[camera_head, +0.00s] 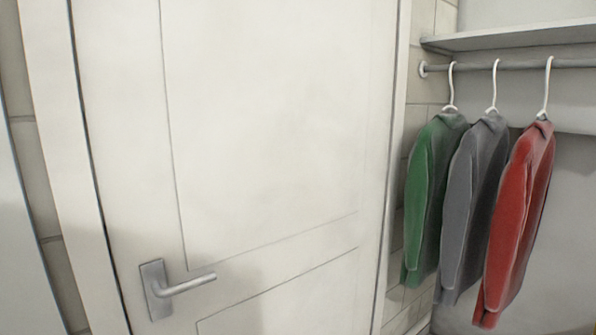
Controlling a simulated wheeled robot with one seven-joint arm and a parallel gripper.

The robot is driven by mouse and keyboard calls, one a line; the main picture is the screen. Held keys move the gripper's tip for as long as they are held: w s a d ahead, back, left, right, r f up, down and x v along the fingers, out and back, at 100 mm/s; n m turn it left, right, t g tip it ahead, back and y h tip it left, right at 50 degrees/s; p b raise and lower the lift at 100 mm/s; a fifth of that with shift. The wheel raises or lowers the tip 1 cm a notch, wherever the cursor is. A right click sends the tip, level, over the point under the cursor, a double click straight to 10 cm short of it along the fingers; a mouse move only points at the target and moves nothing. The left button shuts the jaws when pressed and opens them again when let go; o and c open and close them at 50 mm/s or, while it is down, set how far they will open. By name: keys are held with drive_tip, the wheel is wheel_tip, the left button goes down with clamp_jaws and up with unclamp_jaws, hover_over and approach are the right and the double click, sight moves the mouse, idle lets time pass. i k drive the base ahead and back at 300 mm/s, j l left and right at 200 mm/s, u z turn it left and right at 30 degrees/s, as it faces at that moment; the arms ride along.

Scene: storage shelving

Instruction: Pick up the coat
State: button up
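Three coats hang side by side at the right in the head view. A green coat (421,200) is on the left, a grey coat (470,200) is in the middle, and a red coat (518,220) is on the right. Each hangs from a white hanger hooked over a metal rail (520,65). The coats hang close together and partly overlap. My gripper is not in view.
A white closed door (270,130) with a metal lever handle (185,286) fills the left and middle. A shelf (515,37) runs above the rail. A tiled wall strip (420,90) lies between the door frame and the coats.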

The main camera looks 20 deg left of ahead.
sight(430, 156)
drive_tip(key=i, duration=1.1)
